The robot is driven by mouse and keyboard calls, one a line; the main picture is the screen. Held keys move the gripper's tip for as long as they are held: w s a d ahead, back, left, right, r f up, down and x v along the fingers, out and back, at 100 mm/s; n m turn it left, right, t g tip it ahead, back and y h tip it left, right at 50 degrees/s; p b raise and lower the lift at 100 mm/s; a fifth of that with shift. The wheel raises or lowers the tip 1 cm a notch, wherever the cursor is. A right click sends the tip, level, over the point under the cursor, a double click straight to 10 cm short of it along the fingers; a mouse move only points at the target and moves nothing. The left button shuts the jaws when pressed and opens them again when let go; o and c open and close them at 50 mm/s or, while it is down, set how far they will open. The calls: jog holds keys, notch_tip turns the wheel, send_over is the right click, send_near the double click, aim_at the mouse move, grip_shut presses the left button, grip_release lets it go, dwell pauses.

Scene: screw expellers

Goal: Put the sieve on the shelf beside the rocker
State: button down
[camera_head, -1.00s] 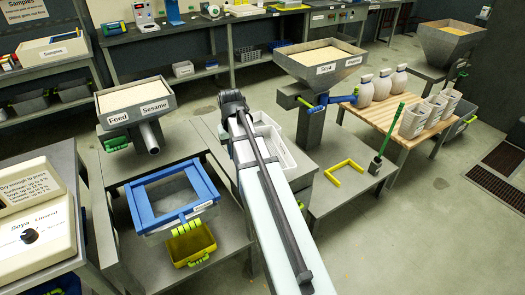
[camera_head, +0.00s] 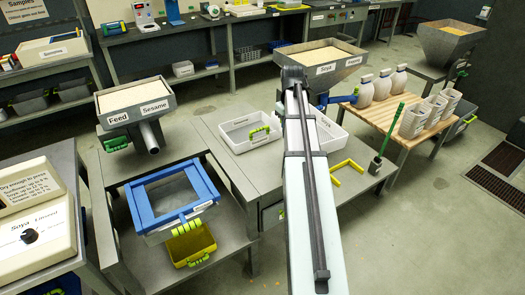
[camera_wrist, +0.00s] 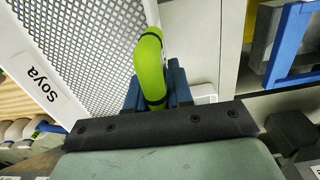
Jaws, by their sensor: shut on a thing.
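The sieve (camera_wrist: 95,45) is a white perforated tray with a "Soya" label, filling the upper left of the wrist view. My gripper (camera_wrist: 155,92) is shut on its bright green handle. In the head view my arm hides the gripper and most of what it holds; a white tray edge (camera_head: 336,132) showing right of the arm seems to be the sieve. I cannot tell its height above the bench. A blue-framed unit (camera_head: 152,216) with a green handle, perhaps the rocker, stands on the low shelf (camera_head: 225,240) at left, above a yellow tray (camera_head: 190,243).
A second white tray (camera_head: 232,142) with a green handle rests on the grey bench left of my arm. A yellow U-shaped bracket (camera_head: 348,164) and a green-handled brush (camera_head: 388,140) are to the right. Feed hoppers (camera_head: 135,98) and (camera_head: 320,57) stand behind.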

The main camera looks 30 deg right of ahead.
jog(key=n, duration=0.4)
jog(key=shift+w+d+r, duration=0.2)
jog(key=shift+w, duration=0.1)
jog(key=n, duration=0.4)
jog(key=shift+w+n, duration=0.1)
jog(key=shift+n, duration=0.2)
jog(key=n, duration=0.9)
jog(key=shift+n, duration=0.4)
jog(key=shift+t, duration=0.4)
jog(key=shift+f, duration=0.15)
notch_tip(320, 180, down, 18)
jog(key=shift+r, duration=0.15)
